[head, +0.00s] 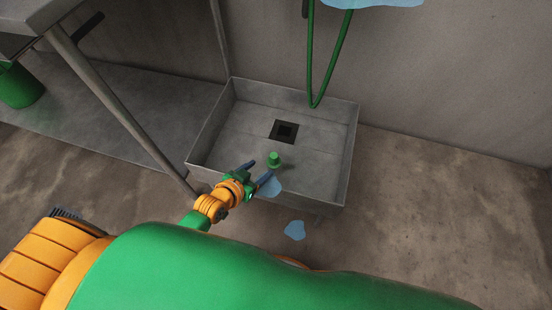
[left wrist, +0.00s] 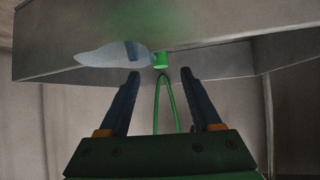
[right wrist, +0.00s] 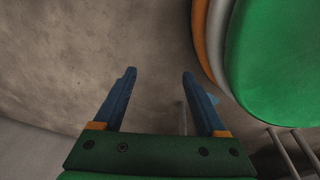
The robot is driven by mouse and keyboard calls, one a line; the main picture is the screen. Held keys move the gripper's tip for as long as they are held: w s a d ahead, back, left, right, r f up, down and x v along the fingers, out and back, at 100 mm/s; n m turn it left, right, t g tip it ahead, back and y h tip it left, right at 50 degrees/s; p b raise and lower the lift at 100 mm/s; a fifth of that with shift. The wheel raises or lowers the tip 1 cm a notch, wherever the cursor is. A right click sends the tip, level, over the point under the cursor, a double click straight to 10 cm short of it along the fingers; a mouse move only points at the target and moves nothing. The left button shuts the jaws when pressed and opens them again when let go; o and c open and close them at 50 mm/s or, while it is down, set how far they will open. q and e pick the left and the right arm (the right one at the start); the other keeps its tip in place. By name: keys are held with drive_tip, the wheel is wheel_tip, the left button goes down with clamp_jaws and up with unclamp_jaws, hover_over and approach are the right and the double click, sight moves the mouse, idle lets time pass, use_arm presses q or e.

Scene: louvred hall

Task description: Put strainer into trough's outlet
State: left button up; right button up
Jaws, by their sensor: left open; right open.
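The trough (head: 345,165) is a shallow grey metal basin against the wall. Its outlet is a dark square opening (head: 284,132) in the trough floor. The strainer, a small green piece with a knob (head: 274,160), stands in the trough on the near side of the outlet, apart from it. My left gripper (head: 257,171) is open and empty over the trough's near edge, close to the strainer. In the left wrist view the strainer (left wrist: 160,60) shows just beyond the fingertips, between them. My right gripper (right wrist: 158,74) is open and empty, in the right wrist view only.
A green hose (head: 311,75) hangs in a loop down to the trough's back rim. Pale blue patches (head: 295,230) show near the trough. A slanted grey leg (head: 110,100) stands left of it, with a green bucket (head: 20,85) farther left. Floor at right is clear.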

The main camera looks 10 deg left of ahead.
sight(272, 161)
use_arm(q)
drive_tip(key=b+x, duration=0.6)
drive_tip(key=shift+f, duration=0.4)
drive_tip(key=b+x, duration=0.2)
drive_tip(key=x, duration=0.1)
drive_tip(key=shift+w+d, duration=0.1)
drive_tip(key=shift+w, duration=0.15)
drive_tip(key=shift+w+b, duration=0.15)
drive_tip(key=shift+b, duration=0.2)
use_arm(e)
drive_tip(key=w+a+r, duration=0.1)
drive_tip(key=w+a, duration=0.4)
drive_tip(key=w, duration=0.3)
drive_tip(key=shift+w+a+r+y, duration=0.15)
drive_tip(key=shift+w+a+y, duration=0.25)
use_arm(q)
drive_tip(key=shift+r, duration=0.1)
clamp_jaws()
use_arm(e)
drive_tip(key=shift+r, duration=0.15)
